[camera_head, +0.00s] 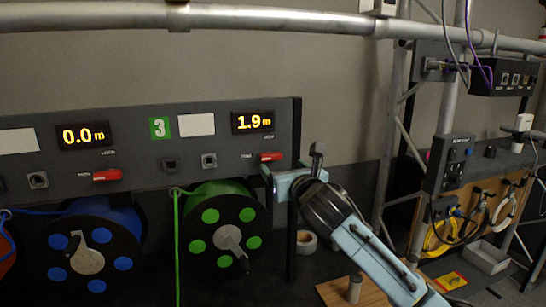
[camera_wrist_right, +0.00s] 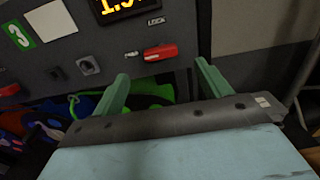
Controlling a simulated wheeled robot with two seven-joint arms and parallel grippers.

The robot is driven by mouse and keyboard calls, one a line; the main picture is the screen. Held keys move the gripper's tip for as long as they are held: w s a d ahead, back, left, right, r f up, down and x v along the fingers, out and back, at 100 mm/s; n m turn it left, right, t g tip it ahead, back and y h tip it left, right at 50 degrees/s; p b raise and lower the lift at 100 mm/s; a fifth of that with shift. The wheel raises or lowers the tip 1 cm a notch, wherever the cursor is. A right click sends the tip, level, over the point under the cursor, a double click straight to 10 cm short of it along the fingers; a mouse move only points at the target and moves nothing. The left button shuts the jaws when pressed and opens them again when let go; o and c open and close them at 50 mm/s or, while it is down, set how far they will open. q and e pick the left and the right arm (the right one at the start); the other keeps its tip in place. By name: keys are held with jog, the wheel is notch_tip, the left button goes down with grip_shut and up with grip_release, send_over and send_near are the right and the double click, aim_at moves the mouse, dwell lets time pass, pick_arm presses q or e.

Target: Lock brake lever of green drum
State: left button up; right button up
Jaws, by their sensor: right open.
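The green drum (camera_head: 225,232) has a black face with several green discs and a grey crank; it hangs under the grey panel. Its brake lever (camera_head: 271,156) is a short red handle on the panel, below the 1.9 m display, lying about level. In the right wrist view the red lever (camera_wrist_right: 160,52) sits under a small LOCK label. My right gripper (camera_head: 288,172) is open, with its tips close to the lever. In the wrist view its green fingers (camera_wrist_right: 162,74) stand apart on either side of the lever, which is not gripped. My left gripper is out of view.
The display (camera_head: 253,121) and a grey knob (camera_head: 209,160) sit near the lever. A blue drum (camera_head: 88,250) with its own red lever (camera_head: 107,175) is to the left. A green cable (camera_head: 177,245) hangs beside the drum. A tape roll (camera_head: 306,242) lies below my arm.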

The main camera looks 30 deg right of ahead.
aim_at(275, 156)
jog(key=x, duration=0.8)
jog(key=shift+w+p, duration=0.3)
jog(key=shift+p, duration=0.1)
jog(key=c, duration=1)
jog(key=shift+d+r+m+p, duration=0.1)
jog(key=shift+r+m+p, duration=0.05)
jog(key=shift+m+p, duration=1.6)
jog(key=m+p, duration=0.2)
jog(key=m, duration=0.2)
jog(key=shift+d, duration=0.1)
jog(key=m+p, duration=0.2)
jog(key=m, duration=0.3)
jog(key=shift+d, duration=0.1)
jog(key=m+p, duration=0.1)
jog(key=m, duration=0.4)
jog(key=shift+s+d, duration=0.1)
jog(key=shift+d, duration=0.05)
jog(key=shift+m, duration=0.45)
